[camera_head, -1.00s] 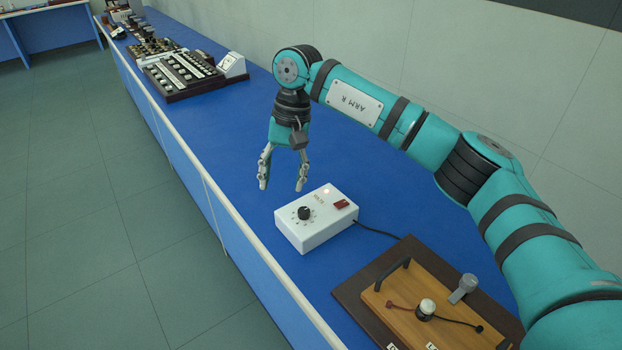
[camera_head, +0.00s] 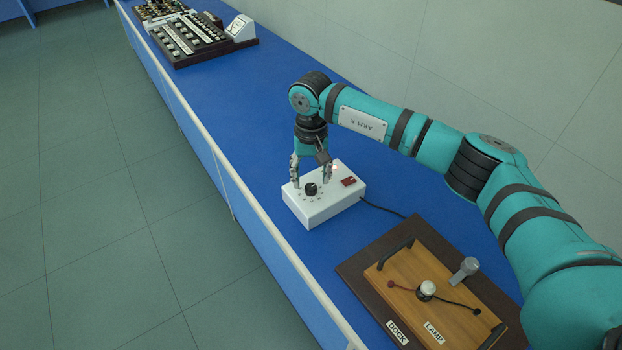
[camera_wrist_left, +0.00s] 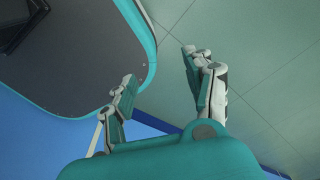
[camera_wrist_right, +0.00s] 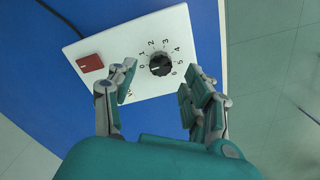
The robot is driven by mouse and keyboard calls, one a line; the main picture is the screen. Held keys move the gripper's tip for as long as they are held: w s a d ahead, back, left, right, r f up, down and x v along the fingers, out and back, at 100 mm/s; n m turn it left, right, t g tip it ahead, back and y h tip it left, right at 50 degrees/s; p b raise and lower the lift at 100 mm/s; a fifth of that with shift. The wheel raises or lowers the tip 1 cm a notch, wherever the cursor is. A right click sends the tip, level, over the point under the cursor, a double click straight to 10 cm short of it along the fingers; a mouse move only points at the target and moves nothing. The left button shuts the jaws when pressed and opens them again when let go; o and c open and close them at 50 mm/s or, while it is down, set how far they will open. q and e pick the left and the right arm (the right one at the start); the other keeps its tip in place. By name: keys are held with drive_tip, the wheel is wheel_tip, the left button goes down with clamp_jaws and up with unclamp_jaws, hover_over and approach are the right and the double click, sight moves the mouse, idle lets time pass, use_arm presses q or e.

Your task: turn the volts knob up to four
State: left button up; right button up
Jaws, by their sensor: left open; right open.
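The volts knob (camera_head: 311,189) is a round black dial on top of a white box (camera_head: 318,213). The right wrist view shows the knob (camera_wrist_right: 160,64) with printed numbers around it; I cannot surely read which number its mark points to. My right gripper (camera_head: 311,182) is open above the box, its fingers on either side of the knob. In the right wrist view the gripper (camera_wrist_right: 157,80) shows a gap between each finger and the knob. My left gripper (camera_wrist_left: 160,68) is open and empty, away from the box, seen only in the left wrist view.
A red switch (camera_wrist_right: 90,63) is on the same box, and a black cable (camera_head: 383,208) leaves it. A wooden lamp board (camera_head: 440,310) on a dark dock lies nearer on the blue bench (camera_head: 240,110). Dark keyed equipment (camera_head: 190,40) stands at the far end.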

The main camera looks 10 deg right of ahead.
sight(311, 186)
wheel_tip(311, 186, down, 2)
drive_tip(key=shift+f, duration=0.15)
drive_tip(key=shift+f+p, duration=0.3)
drive_tip(key=shift+f, duration=0.25)
use_arm(q)
drive_tip(key=shift+s+r, duration=0.3)
drive_tip(key=shift+s, duration=0.3)
use_arm(e)
clamp_jaws()
